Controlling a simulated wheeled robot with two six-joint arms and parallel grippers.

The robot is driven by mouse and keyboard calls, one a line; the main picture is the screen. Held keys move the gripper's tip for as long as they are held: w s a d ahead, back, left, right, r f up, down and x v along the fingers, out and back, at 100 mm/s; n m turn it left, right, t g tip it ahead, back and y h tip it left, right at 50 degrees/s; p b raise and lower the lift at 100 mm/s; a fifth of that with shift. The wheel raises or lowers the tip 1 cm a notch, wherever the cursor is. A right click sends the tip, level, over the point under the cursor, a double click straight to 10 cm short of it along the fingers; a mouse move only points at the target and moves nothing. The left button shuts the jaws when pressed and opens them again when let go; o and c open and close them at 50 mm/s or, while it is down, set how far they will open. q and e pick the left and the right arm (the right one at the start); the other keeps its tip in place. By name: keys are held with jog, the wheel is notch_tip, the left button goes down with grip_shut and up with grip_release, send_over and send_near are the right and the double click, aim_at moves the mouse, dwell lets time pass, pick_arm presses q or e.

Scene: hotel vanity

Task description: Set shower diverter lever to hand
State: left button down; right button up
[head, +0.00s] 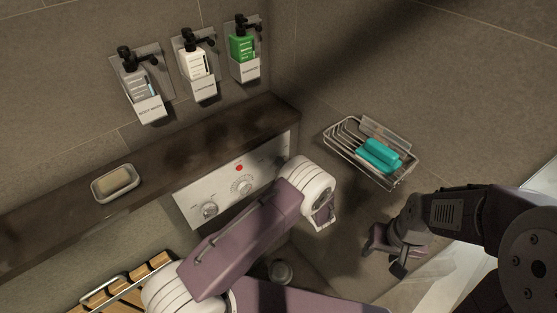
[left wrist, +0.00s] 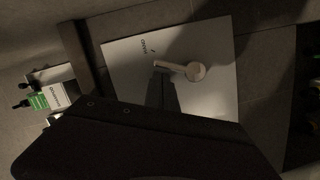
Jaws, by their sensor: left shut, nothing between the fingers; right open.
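In the left wrist view a pale lever (left wrist: 180,69) with a rounded end stands out from a light control plate (left wrist: 215,40). Its narrow end points left, a little below a small label (left wrist: 149,47) that seems to read HAND. The dark fingers of my left gripper (left wrist: 161,92) are shut and empty, close below the lever's narrow end; I cannot tell whether they touch it. In the head view my left arm hides the lever and the left fingers. The control panel (head: 222,180) there shows knobs and a red dot. My right gripper (head: 384,256) is open and empty at lower right.
A dark ledge (head: 60,225) above the panel holds a soap dish (head: 101,193). Several dispensers (head: 196,68) hang above it. A wire basket (head: 340,140) with a teal item (head: 380,154) is on the right wall. A slatted wooden item (head: 130,287) lies at lower left.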

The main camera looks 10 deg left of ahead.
pick_arm(q)
jog(key=shift+w+d, duration=0.4)
jog(key=shift+w, duration=0.15)
pick_arm(e)
jog(key=shift+w+d+r, duration=0.25)
jog(key=shift+w, duration=0.05)
pick_arm(q)
jog(key=shift+w+d, duration=0.1)
